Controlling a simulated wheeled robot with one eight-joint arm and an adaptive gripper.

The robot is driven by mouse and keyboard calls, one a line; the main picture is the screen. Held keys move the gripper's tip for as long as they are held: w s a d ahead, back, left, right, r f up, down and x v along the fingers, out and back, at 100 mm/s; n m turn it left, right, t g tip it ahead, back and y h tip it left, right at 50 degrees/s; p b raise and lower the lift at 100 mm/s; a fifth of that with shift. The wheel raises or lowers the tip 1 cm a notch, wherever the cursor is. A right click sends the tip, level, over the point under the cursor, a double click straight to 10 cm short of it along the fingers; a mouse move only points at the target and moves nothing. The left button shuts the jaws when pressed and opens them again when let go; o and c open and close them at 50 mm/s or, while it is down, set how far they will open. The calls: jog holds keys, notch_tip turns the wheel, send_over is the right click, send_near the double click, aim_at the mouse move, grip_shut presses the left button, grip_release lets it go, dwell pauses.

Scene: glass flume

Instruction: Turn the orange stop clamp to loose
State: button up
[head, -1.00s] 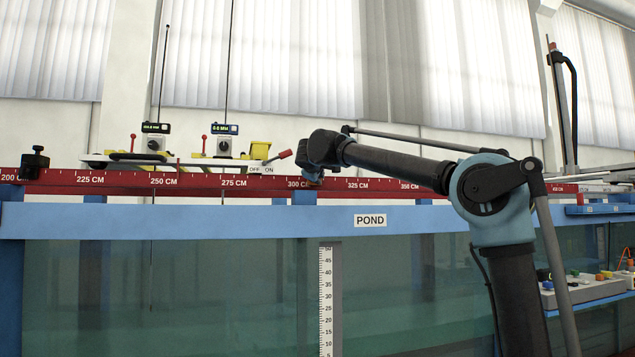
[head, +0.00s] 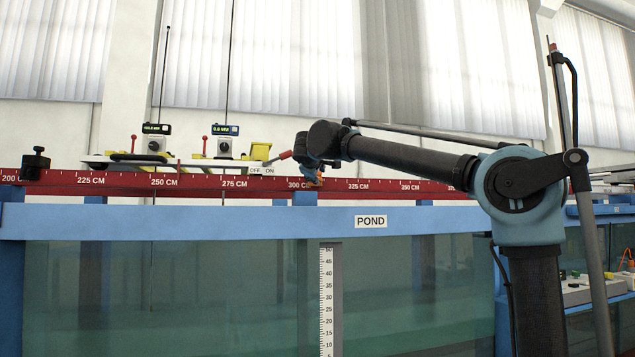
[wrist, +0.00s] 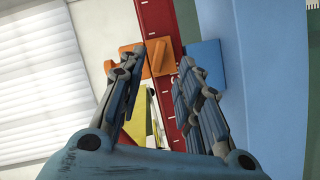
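The orange stop clamp (wrist: 158,58) sits on the red rail in the wrist view, with a raised lighter orange bar across its top. In the head view the orange clamp (head: 315,183) shows near the 300 CM mark, partly covered by my gripper (head: 311,172). In the wrist view my gripper (wrist: 160,62) is open. Its left fingertip overlaps the clamp's left part, and its right fingertip is on the other side of the bar, over a blue block. I cannot tell whether either finger touches the clamp.
The red scaled rail (head: 120,180) runs along the flume above the blue beam (head: 200,222). A carriage with a yellow block (head: 260,151), a red-tipped lever (head: 280,157) and an OFF/ON label stands just left of my gripper. A black clamp (head: 35,163) is far left.

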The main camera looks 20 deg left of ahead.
jog(key=v, duration=0.6)
dwell(0.4)
jog(key=s+d+f+m+g+h, duration=0.1)
jog(key=d+f+m+g+h, duration=0.15)
jog(key=d+f, duration=0.8)
jog(key=d+f+m+g+h, duration=0.25)
jog(key=d+f, duration=0.55)
jog(key=d, duration=0.6)
jog(key=s+d+f+m+g+h, duration=0.1)
jog(key=d+f+m+g, duration=0.15)
jog(key=d+f, duration=0.9)
jog(key=s+d+f+m+g, duration=0.2)
jog(key=s+d+f+m, duration=0.1)
jog(key=s+d+f, duration=0.5)
jog(key=s+d+f+m+g+y, duration=0.1)
jog(key=s+d+f+m+g, duration=0.1)
jog(key=s+f, duration=0.8)
jog(key=s+d+f+m+g+y, duration=0.2)
jog(key=s+d+f, duration=0.2)
jog(key=s+f, duration=0.6)
notch_tip(320, 180, down, 8)
jog(key=shift+s+f+m, duration=0.25)
jog(key=shift+m, duration=0.1)
